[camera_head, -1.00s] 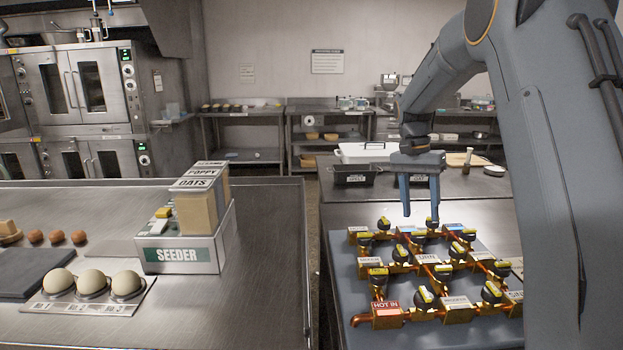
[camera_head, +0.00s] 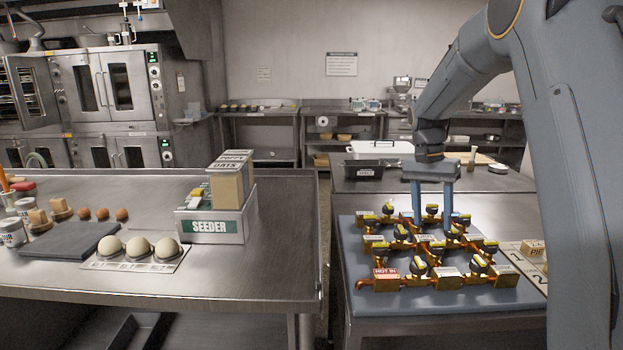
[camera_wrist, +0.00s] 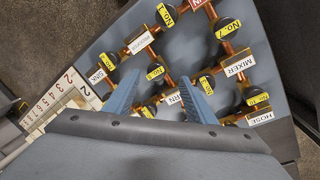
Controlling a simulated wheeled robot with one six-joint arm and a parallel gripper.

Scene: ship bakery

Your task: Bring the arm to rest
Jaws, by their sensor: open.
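My gripper (camera_head: 432,207) is open, its two blue fingers pointing down over the copper valve manifold (camera_head: 388,284) on a blue-grey board (camera_head: 430,302). No object shows between the fingers. In the wrist view my gripper (camera_wrist: 160,100) spreads its fingers over the pipes, with a valve and a label partly between them in the picture. Whether the fingertips touch the manifold cannot be told. My arm comes in from the right and bends down to the gripper.
A seeder box (camera_head: 217,225) and dough balls on a plate (camera_head: 135,264) stand on the left bench. A white lidded container (camera_head: 380,149) is behind my gripper. A numbered board (camera_head: 533,263) lies right of the manifold. A gap separates the benches.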

